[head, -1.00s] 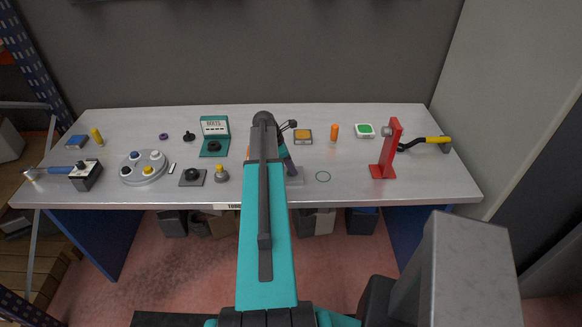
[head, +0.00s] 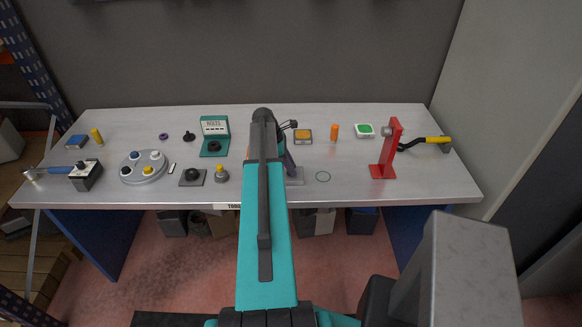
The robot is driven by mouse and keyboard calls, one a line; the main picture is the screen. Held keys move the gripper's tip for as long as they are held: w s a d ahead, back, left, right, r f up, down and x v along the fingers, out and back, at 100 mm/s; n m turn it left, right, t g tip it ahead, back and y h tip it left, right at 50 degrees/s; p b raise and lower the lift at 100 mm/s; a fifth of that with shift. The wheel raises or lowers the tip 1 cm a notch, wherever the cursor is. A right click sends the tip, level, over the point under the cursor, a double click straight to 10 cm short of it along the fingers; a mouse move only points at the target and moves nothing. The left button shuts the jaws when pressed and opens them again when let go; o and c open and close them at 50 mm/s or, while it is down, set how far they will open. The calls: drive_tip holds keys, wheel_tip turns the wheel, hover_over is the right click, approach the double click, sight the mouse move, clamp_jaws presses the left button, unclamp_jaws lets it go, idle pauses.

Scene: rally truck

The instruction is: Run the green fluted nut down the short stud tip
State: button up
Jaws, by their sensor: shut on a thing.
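My arm reaches over the middle of the bench and hides most of the work spot. My gripper (head: 290,168) shows only as a dark slim part beside the arm's far end, pointing down at a small grey plate (head: 296,178). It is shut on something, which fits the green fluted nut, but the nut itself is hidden. The short stud tip cannot be made out either; the grey plate under the gripper may carry it. Whether nut and stud touch cannot be told.
A red stand (head: 385,155) is further right. An orange cylinder (head: 335,132) and an orange-topped box (head: 303,136) are behind. A yellow-topped knob (head: 221,174) and a dark-knobbed plate (head: 192,177) are left.

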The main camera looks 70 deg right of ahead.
drive_tip(key=shift+m+y, duration=0.3)
drive_tip(key=shift+m, duration=0.6)
drive_tip(key=shift+a+m+g+y, duration=0.1)
drive_tip(key=shift+m+g+y, duration=0.2)
drive_tip(key=shift+m, duration=0.8)
drive_tip(key=shift+m+y, duration=0.4)
drive_tip(key=shift+m, duration=0.2)
